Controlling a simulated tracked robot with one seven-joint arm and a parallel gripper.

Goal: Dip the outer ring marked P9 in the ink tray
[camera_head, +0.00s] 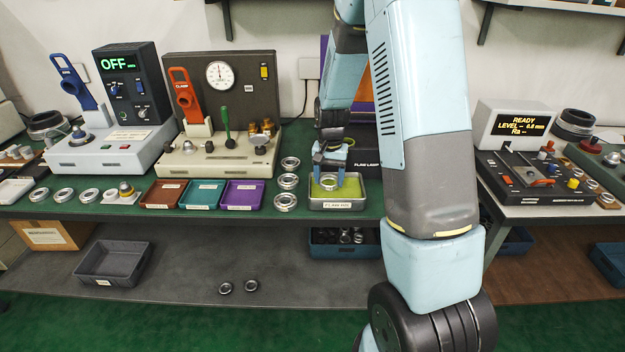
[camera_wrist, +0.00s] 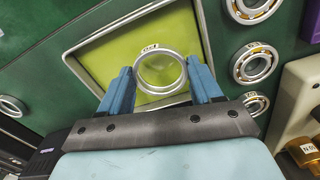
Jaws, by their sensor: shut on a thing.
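The ink tray (camera_head: 337,205) is a metal tray with yellow-green ink and a front label that seems to read FLAW INK. It stands on the green bench; in the wrist view its ink (camera_wrist: 112,62) fills the middle. My gripper (camera_head: 329,168) points down into the tray area. It is shut on a plain silver outer ring (camera_wrist: 160,72), whose small tag is too blurred to read surely. The ring lies flat between both blue fingers, over the ink. In the head view the ring (camera_head: 329,184) sits low within the tray outline; I cannot tell whether it touches the ink.
Several bearings (camera_head: 285,201) stand in a column just left of the tray. Brown, teal and purple trays (camera_head: 241,195) lie further left, before a gauge machine (camera_head: 218,110). A dark box labelled FLAW LAMP (camera_head: 366,163) stands behind the tray. My arm hides the bench to the right.

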